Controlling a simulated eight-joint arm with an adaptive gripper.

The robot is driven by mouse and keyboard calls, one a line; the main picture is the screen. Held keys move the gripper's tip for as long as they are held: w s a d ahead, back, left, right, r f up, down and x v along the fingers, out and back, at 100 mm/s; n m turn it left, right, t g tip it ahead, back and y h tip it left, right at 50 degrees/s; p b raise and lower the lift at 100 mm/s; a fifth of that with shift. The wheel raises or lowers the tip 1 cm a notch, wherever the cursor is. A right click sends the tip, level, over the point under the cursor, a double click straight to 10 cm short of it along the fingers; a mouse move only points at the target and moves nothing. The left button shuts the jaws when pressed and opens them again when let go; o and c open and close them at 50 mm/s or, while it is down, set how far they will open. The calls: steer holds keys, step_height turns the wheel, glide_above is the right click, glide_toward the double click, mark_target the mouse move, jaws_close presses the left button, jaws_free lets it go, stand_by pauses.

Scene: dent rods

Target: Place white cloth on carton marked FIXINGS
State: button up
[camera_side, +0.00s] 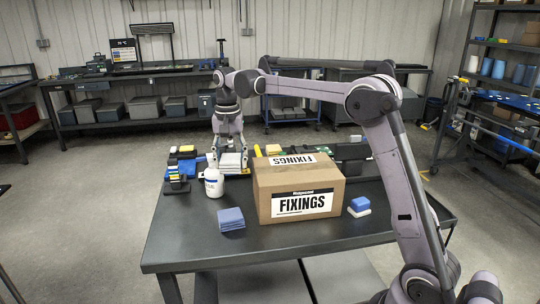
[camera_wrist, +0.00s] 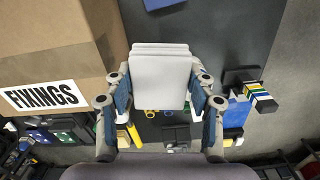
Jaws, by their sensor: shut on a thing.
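The white cloth (camera_wrist: 160,78) is a folded stack of layers between the two fingers of my gripper (camera_wrist: 160,92) in the wrist view. My gripper is shut on it. In the side view the white cloth (camera_side: 231,161) is below my gripper (camera_side: 230,153), left of the carton and behind a white bottle. I cannot tell whether it touches the table. The brown carton marked FIXINGS (camera_side: 265,190) stands closed on the table, with white labels on its front and top. In the wrist view the carton (camera_wrist: 50,50) is left of the cloth.
A white bottle (camera_side: 214,183) stands close in front of the cloth. A folded blue cloth (camera_side: 231,219) lies at the table's front. A blue and white block pair (camera_side: 359,206) sits right of the carton. Small dark, yellow and blue items (camera_side: 180,168) crowd the left edge. The carton's top looks clear.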

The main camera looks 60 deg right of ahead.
steer(key=shift+n, duration=0.3)
steer(key=s+d+r, duration=0.2)
steer(key=s+d, duration=0.1)
steer(key=s+d+r, duration=0.2)
steer(key=s+d, duration=0.2)
steer(key=s+d+r, duration=0.2)
steer(key=s+d, duration=0.1)
steer(key=d, duration=0.1)
steer(key=shift+s, duration=0.25)
steer(key=s+d+r+n, duration=0.1)
steer(key=s+d+r, duration=0.2)
steer(key=s, duration=0.4)
steer(key=s+d+r, duration=0.2)
steer(key=s+d, duration=0.1)
steer(key=s, duration=0.4)
glide_above(297, 168)
step_height(297, 168, down, 7)
steer(key=shift+r, duration=0.15)
steer(key=shift+f, duration=2.05)
steer(key=shift+f, duration=0.15)
steer(key=o, duration=0.9)
steer(key=shift+c, duration=0.2)
